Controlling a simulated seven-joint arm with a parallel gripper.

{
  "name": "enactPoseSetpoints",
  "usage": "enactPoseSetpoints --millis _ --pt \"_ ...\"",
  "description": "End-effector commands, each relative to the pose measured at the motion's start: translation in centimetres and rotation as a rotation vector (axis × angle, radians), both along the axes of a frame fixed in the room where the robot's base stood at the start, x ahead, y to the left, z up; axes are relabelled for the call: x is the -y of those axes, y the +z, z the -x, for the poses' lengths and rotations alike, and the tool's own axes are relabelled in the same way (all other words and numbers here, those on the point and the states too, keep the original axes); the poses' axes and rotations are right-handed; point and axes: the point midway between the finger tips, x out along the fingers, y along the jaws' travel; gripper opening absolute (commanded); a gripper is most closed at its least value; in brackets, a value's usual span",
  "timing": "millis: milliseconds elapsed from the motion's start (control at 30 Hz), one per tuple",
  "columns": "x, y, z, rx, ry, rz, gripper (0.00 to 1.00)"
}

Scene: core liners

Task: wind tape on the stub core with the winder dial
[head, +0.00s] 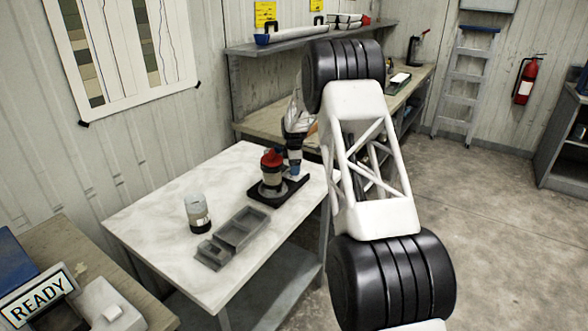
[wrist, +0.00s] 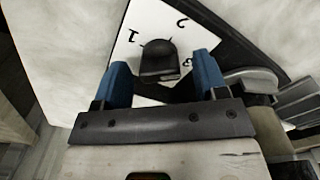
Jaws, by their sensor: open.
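The winder dial's black knob (wrist: 158,62) shows in the wrist view on a white numbered plate (wrist: 128,52) with a dark border; a 1 and a 2 can be read. My gripper (wrist: 162,78) is open, its blue fingertips to either side of the knob in the picture. I cannot tell how far the tips are from it. In the head view my gripper (head: 294,169) is over the right end of a black-based unit (head: 262,196). A dark and light cylinder with a red top (head: 271,172) stands on that unit. I cannot make out the stub core for sure.
The unit stands on a white table (head: 150,215). A clear jar with a dark lower part (head: 197,214) and a grey compartmented tray (head: 238,229) stand nearer. A READY sign (head: 38,296) is at lower left. The table's left part is bare.

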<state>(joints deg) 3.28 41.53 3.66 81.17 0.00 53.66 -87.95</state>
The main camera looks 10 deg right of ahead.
Motion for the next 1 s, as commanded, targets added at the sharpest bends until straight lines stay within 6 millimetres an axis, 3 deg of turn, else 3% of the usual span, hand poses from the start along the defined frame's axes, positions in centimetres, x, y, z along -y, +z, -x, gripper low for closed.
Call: enactPoseSetpoints --millis 433,767,1000 --pt "0.0 -0.72 0.01 0.0 0.0 0.0 0.66" --pt "0.0 -0.71 0.01 0.0 0.0 0.0 0.17" --pt "0.0 -0.7 0.01 0.0 -0.013 0.0 0.17"
